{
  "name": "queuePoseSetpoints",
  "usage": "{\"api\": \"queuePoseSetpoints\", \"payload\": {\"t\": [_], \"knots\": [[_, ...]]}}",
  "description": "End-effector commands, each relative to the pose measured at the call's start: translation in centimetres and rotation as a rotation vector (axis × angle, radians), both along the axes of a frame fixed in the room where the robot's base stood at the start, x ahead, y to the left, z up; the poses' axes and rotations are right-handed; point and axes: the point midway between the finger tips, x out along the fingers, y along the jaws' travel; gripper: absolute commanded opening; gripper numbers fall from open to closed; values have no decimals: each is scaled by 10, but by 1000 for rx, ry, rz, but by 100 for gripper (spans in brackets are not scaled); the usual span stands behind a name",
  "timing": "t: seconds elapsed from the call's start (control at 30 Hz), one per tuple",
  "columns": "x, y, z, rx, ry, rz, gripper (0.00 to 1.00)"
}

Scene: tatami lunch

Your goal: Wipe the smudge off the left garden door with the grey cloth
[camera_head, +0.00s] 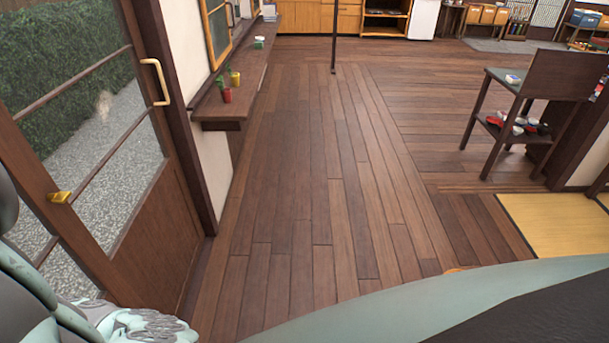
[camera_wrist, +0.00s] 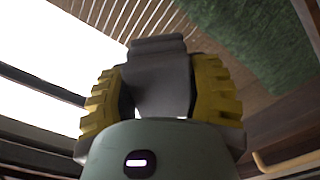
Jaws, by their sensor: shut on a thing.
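The left garden door (camera_head: 20,155) stands at the left of the head view, with a dark wooden frame, glass panes and a pale curved handle (camera_head: 157,82). A faint tan patch (camera_head: 104,103) shows in the upper glass; I cannot tell whether it is the smudge or something outside. In the wrist view my gripper (camera_wrist: 160,72) has its yellow ridged fingers shut on the dark grey cloth (camera_wrist: 155,88), which stands folded between them. The fingertips cannot be made out in the head view, and contact between cloth and glass cannot be told.
A wall shelf (camera_head: 232,105) with small potted plants (camera_head: 227,94) juts out beyond the door. A thin dark post (camera_head: 334,40) stands farther back. A dark wooden stand (camera_head: 494,110) is at the right. The plank floor (camera_head: 310,190) between is clear.

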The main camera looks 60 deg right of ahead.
Motion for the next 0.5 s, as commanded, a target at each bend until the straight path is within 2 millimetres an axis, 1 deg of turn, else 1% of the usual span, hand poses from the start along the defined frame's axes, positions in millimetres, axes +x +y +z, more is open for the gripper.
{"api": "queuePoseSetpoints", "payload": {"t": [0.17,0.5], "knots": [[-2,2,0,0,-2,-4,17],[-16,25,-2,2,-2,-1,17]]}}
